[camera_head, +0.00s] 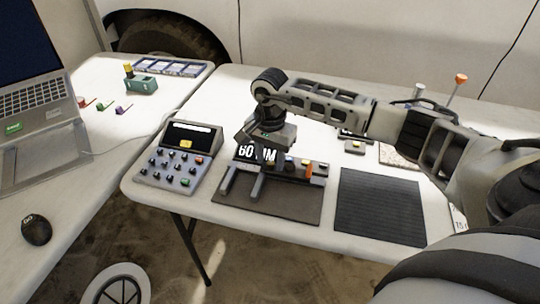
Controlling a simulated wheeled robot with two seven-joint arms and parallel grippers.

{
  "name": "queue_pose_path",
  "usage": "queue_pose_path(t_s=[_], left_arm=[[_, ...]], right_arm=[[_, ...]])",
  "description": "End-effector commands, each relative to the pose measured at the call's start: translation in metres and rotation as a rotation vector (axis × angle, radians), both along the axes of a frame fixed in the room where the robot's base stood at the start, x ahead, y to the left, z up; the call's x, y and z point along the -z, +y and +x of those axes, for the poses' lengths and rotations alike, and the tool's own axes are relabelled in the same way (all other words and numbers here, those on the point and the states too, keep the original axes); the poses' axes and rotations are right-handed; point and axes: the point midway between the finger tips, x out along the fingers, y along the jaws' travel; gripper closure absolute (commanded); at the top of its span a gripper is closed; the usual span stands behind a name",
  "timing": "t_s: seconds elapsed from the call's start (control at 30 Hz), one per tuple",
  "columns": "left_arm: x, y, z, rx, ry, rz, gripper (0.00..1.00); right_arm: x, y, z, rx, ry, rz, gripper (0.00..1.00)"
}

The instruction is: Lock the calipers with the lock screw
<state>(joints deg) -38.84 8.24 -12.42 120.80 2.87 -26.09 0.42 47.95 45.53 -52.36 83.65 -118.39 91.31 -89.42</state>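The calipers (285,172) lie on a dark brown mat (283,206) on the white table, with two grey jaws pointing toward the front left and standing apart. An orange knob (306,163), possibly the lock screw, stands on their right part. My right gripper (266,157) points down over the middle of the calipers, left of the orange knob. Its fingertips blend with dark parts, so its opening and any contact are unclear. My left gripper is out of view.
A control box (173,168) with several knobs stands left of the mat. A black ribbed mat (382,206) lies to the right. A small yellow-topped block (354,146) sits behind. A laptop (38,110) and mouse (36,229) are on the left table.

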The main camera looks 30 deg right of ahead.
Motion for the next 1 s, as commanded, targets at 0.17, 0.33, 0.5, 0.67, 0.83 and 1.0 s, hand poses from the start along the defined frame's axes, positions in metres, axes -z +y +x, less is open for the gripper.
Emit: queue_pose_path(t_s=[0.17, 0.33, 0.5, 0.67, 0.83, 1.0], left_arm=[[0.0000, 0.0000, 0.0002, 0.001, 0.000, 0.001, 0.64], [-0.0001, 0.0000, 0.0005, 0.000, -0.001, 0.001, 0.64], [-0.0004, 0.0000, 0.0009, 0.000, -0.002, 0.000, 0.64], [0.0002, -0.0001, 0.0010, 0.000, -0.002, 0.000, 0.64], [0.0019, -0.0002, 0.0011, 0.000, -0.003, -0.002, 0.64], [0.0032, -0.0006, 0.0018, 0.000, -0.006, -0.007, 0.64]], right_arm=[[0.0004, 0.0000, 0.0000, 0.000, 0.000, 0.000, 0.61], [0.0001, 0.0000, 0.0000, 0.000, 0.000, 0.000, 0.94], [-0.0001, 0.0001, 0.0000, 0.000, 0.000, 0.000, 1.00], [-0.0001, 0.0002, 0.0001, 0.016, 0.000, 0.001, 1.00], [-0.0002, 0.0004, 0.0005, 0.076, 0.000, 0.001, 1.00], [-0.0001, 0.0003, 0.0011, 0.192, -0.002, 0.001, 1.00]])
